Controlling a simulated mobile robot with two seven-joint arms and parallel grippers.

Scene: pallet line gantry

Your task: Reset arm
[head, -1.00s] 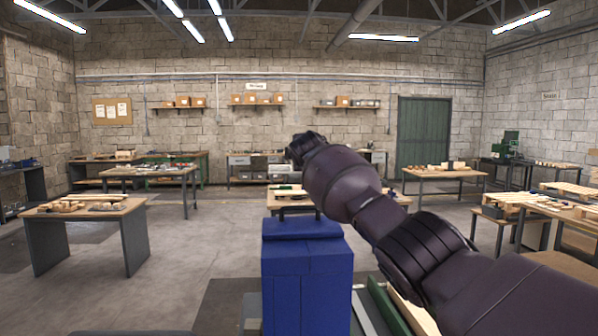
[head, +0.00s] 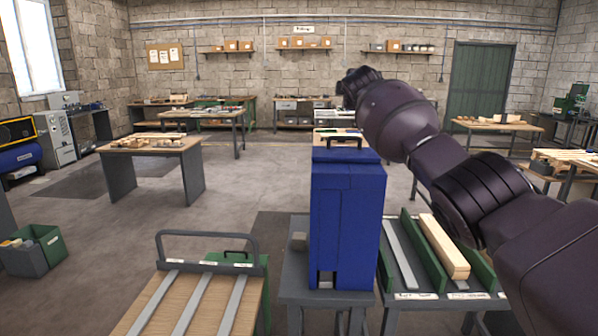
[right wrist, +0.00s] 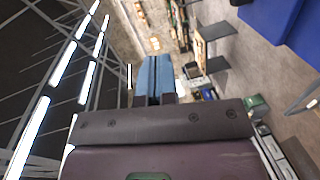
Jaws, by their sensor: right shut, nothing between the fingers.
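My right arm comes in from the right in the head view, raised and bent, with its dark far end (head: 358,85) above the blue case. Its fingers cannot be made out there. In the right wrist view my right gripper (right wrist: 153,80) has its two bluish fingers together, with nothing between them. My left arm and gripper are in neither view.
A tall blue case (head: 347,215) with a top handle stands on a small grey table close in front, below my right arm. Right of it, a rack (head: 410,297) holds a wooden beam (head: 443,246). A slatted wooden board (head: 150,312) is front left. Open floor lies beyond.

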